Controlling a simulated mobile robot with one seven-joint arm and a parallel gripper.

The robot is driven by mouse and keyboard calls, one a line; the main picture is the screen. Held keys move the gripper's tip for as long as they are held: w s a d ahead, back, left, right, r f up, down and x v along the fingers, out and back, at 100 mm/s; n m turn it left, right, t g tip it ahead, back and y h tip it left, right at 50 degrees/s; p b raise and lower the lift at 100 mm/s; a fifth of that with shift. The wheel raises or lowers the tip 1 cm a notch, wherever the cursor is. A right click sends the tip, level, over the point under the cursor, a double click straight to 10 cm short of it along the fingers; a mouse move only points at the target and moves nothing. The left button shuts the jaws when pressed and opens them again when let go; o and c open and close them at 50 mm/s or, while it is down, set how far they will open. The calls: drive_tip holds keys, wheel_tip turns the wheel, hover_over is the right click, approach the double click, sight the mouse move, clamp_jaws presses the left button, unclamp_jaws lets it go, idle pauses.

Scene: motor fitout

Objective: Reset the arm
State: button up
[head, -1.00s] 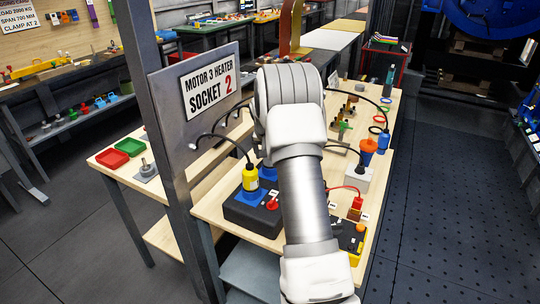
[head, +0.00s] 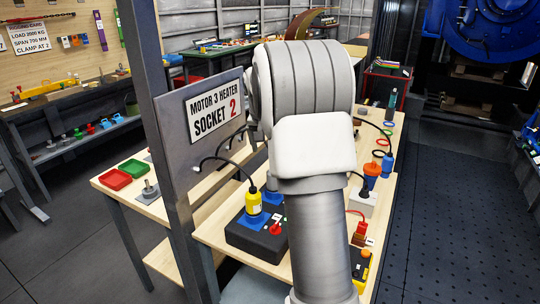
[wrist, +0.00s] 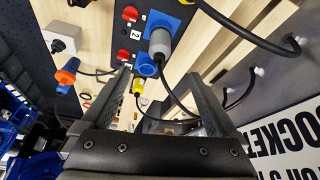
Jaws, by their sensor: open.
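My gripper (wrist: 155,95) shows in the wrist view with its two dark fingers spread apart and nothing between them. Beyond the fingers is the dark socket box (wrist: 135,40) with red switches, a number 2 label and a grey plug (wrist: 160,40) in a blue socket. In the head view my arm fills the middle and hides my gripper. The socket box (head: 256,240) stands on the wooden bench at the arm's left, with a yellow plug (head: 253,202) upright in a blue socket on it.
A sign panel (head: 214,108) reading "MOTOR 3 HEATER SOCKET 2" stands left of my arm. Orange (head: 371,171) and blue (head: 387,163) connectors are on the bench at right. Red (head: 115,179) and green trays lie at left. The floor (head: 450,200) at right is clear.

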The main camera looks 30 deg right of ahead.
drive_tip(key=shift+r, duration=0.15)
idle(0.4)
drive_tip(key=s+a+r+n+t+y, duration=0.1)
drive_tip(key=s+a+r+n, duration=0.1)
drive_tip(key=s+a+r, duration=0.4)
drive_tip(key=s+a+r+n, duration=0.2)
drive_tip(key=s+a, duration=0.6)
drive_tip(key=a, duration=0.1)
drive_tip(key=s+a+f+n+y, duration=0.1)
drive_tip(key=s+a, duration=0.3)
drive_tip(key=s, duration=0.5)
drive_tip(key=s+a+f+n+t+y, duration=0.1)
drive_tip(key=s+a+f+n, duration=0.2)
drive_tip(key=s, duration=0.6)
drive_tip(key=a, duration=0.2)
drive_tip(key=shift+a+n, duration=0.3)
